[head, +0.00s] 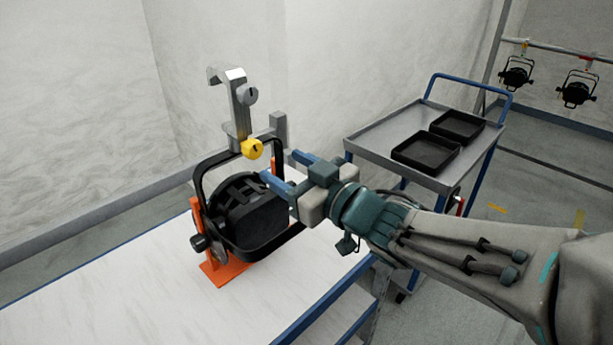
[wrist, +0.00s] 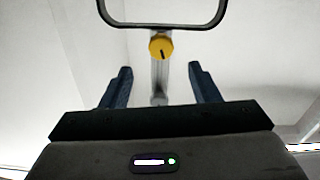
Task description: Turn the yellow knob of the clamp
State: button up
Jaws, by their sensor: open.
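The yellow knob (head: 252,149) sits at the lower end of the grey metal hook clamp (head: 238,108), at the top of the black par can's yoke (head: 201,178). The black par can (head: 255,215) stands in an orange stand (head: 224,272) on the white-topped table. My gripper (head: 286,171) is open and empty, to the right of and slightly below the knob, with blue fingers pointing toward it. In the wrist view the knob (wrist: 161,46) shows beyond the fingertips, roughly centred between the two fingers (wrist: 160,75), with a dark mark on its face. The knob and fingers look apart.
The white table (head: 110,290) has free room at its left. A grey trolley (head: 375,142) with blue handles holds two black trays (head: 427,152) behind my arm. More par cans (head: 516,75) hang from a rail at the far right. Pale walls stand behind the table.

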jog(key=shift+b+v, duration=0.35)
jog(key=shift+v, duration=1.7)
